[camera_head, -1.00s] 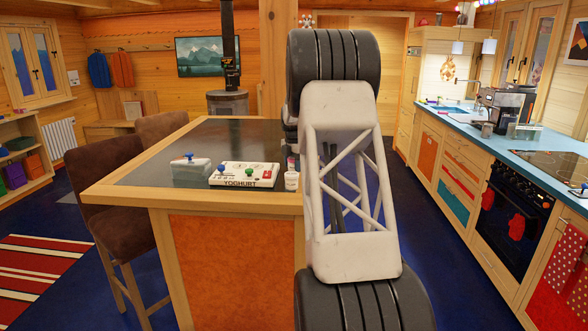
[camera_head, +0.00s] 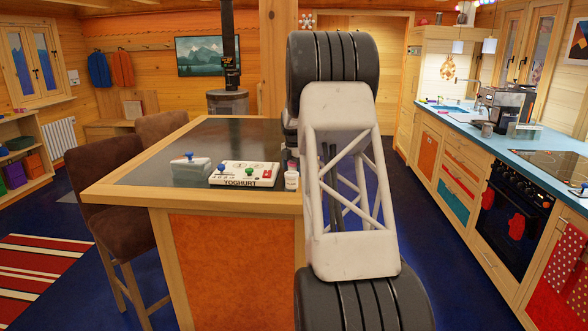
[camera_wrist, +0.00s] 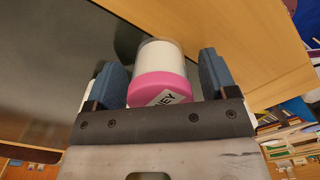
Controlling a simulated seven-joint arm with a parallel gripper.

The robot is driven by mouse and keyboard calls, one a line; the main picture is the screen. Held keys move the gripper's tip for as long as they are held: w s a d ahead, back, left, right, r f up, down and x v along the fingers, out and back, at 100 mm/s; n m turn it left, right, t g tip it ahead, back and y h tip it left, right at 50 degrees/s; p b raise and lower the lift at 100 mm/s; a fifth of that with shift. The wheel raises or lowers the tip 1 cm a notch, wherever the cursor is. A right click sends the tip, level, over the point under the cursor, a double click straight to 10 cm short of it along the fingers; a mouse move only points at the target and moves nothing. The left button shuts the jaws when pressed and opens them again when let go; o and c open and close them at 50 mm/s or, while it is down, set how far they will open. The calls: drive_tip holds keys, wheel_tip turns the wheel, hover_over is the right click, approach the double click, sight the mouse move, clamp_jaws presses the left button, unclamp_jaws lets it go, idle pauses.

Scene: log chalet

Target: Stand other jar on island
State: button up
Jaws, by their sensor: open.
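My gripper (camera_wrist: 162,78) is open in the wrist view, with a blue-grey finger on each side of a jar (camera_wrist: 159,57). The jar has a white body and a pink band with a white label on which "NEY" can be read. A gap shows between the jar and the right finger; contact on the left is unclear. Island (camera_head: 170,198) has a dark top with a wooden rim. In the head view a small white jar (camera_head: 292,181) stands at its near right corner. My arm hides most of my gripper there.
A white "YOGHURT" board (camera_head: 243,175) with coloured knobs lies left of the small jar. A pale box with a blue knob (camera_head: 189,168) is farther left. The far island top looks clear. Brown chairs (camera_head: 105,195) stand along the left side.

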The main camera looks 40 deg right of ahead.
wheel_tip(320, 180, up, 12)
drive_tip(key=shift+r, duration=0.15)
idle(0.7)
idle(0.5)
drive_tip(key=shift+a, duration=0.1)
drive_tip(key=s+a+r+m, duration=0.25)
drive_tip(key=s+a, duration=0.35)
drive_tip(key=a, duration=0.6)
drive_tip(key=s+a+r+m+t, duration=0.15)
drive_tip(key=s+a+m, duration=0.35)
drive_tip(key=a, duration=0.7)
drive_tip(key=s+a+r+m, duration=0.2)
drive_tip(key=s+a, duration=0.5)
drive_tip(key=a, duration=0.5)
drive_tip(key=s+a+f+m, duration=0.3)
drive_tip(key=s+a, duration=0.3)
drive_tip(key=s, duration=0.4)
drive_tip(key=s+a+f+m, duration=0.2)
drive_tip(key=s+a+f, duration=0.3)
drive_tip(key=s, duration=0.5)
drive_tip(key=s+a+f+m+t, duration=0.1)
drive_tip(key=s+a+f+m, duration=0.2)
drive_tip(key=s+a, duration=0.5)
drive_tip(key=shift+s+f+m, duration=0.35)
drive_tip(key=shift+s+f, duration=0.45)
drive_tip(key=shift+s, duration=0.4)
